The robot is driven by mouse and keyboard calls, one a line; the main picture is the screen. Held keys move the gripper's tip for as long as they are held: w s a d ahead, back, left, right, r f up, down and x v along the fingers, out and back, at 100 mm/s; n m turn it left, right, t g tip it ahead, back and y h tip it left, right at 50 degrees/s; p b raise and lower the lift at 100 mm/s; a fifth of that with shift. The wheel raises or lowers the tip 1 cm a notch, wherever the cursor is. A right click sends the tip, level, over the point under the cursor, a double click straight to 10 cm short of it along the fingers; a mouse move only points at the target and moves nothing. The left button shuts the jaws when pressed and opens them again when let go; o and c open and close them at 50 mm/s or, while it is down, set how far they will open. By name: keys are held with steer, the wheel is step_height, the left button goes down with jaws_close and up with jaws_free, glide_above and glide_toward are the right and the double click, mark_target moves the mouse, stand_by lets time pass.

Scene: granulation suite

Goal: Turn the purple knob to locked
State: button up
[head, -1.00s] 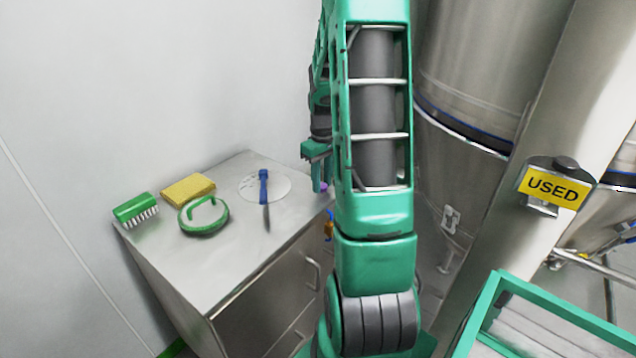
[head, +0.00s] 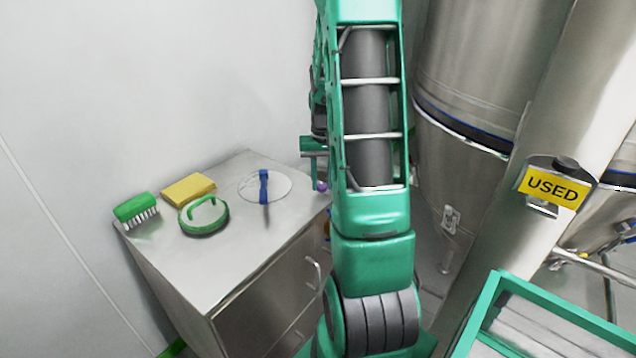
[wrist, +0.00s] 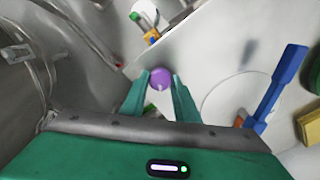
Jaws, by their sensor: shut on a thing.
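The purple knob (wrist: 161,79) shows in the wrist view as a small round purple piece between my fingertips, near the edge of a grey metal surface. My gripper (wrist: 160,76) has one green finger on each side of it and is shut on it. In the head view, a bit of the purple knob (head: 321,186) shows at the right edge of the cabinet top, beside my arm. My arm hides most of the gripper there. I cannot read any lock mark or the knob's angle.
The cabinet top (head: 225,255) holds a green brush (head: 134,208), a yellow sponge (head: 188,190), a green ring-shaped piece (head: 204,218), and a blue-handled tool (head: 263,186) on a pale disc. Steel vessels and a post with a USED sign (head: 553,187) stand to the right.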

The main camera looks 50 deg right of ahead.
steer(key=m, duration=0.5)
steer(key=shift+w+a+m, duration=0.1)
steer(key=shift+a+m, duration=0.05)
steer(key=shift+m, duration=0.15)
steer(key=m, duration=0.4)
steer(key=shift+m, duration=0.3)
steer(key=o, duration=1)
steer(key=shift+o, duration=0.4)
